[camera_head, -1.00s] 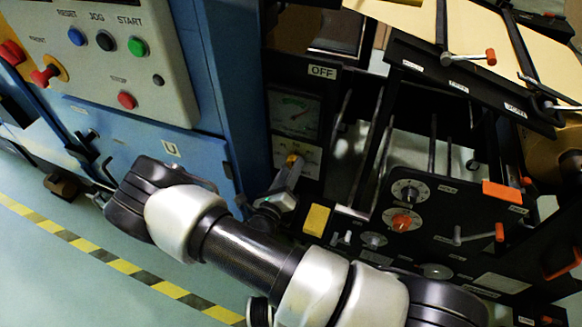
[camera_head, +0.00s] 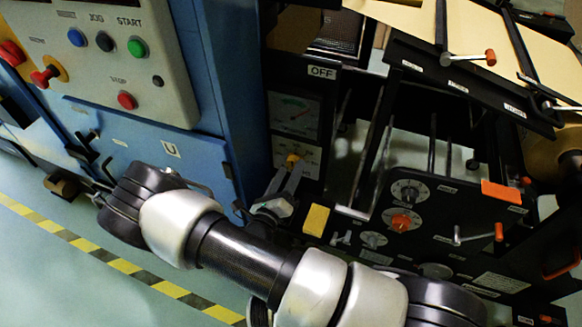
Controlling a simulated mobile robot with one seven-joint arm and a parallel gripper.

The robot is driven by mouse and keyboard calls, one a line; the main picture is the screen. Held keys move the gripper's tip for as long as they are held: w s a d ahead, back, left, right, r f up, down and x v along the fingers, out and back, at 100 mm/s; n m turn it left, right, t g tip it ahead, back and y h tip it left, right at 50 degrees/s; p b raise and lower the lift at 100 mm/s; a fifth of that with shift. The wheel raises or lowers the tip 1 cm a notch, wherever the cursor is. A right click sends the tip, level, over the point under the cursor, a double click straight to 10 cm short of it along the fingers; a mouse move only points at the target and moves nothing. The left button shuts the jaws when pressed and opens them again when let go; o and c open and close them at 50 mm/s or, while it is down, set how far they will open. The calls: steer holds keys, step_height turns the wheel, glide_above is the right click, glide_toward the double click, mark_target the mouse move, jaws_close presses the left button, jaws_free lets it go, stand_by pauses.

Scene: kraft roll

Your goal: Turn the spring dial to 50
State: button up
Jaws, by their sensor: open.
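A gauge (camera_head: 293,114) sits above the plate. A yellow block (camera_head: 316,220) is right of my gripper. A blue cabinet (camera_head: 230,100) stands to the left.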

steer(key=p+v, duration=0.1)
steer(key=v, duration=1.4)
steer(key=shift+s, duration=0.2)
steer(key=shift+r, duration=0.2)
steer(key=w+d+r+m+g+h, duration=0.2)
steer(key=d+r+m+g+h, duration=0.4)
steer(key=d+r+m+g, duration=0.75)
steer(key=s+d+r+m+g+y, duration=0.2)
steer(key=s+d+r+m+y, duration=0.15)
steer(key=r+m, duration=0.4)
steer(key=s+d+r+m+g+y, duration=0.1)
steer(key=s+d+r+m+y, duration=0.3)
steer(key=m, duration=0.7)
step_height(320, 180, up, 30)
steer(key=s+m+t+y+p, duration=0.1)
steer(key=m+t+y+p, duration=0.3)
steer(key=m+p, duration=0.5)
steer(key=t+p, duration=0.1)
steer(key=p, duration=0.9)
steer(key=shift+s+r+y+p, duration=0.2)
steer(key=shift+s+y+p, duration=0.1)
steer(key=shift+y+p, duration=0.05)
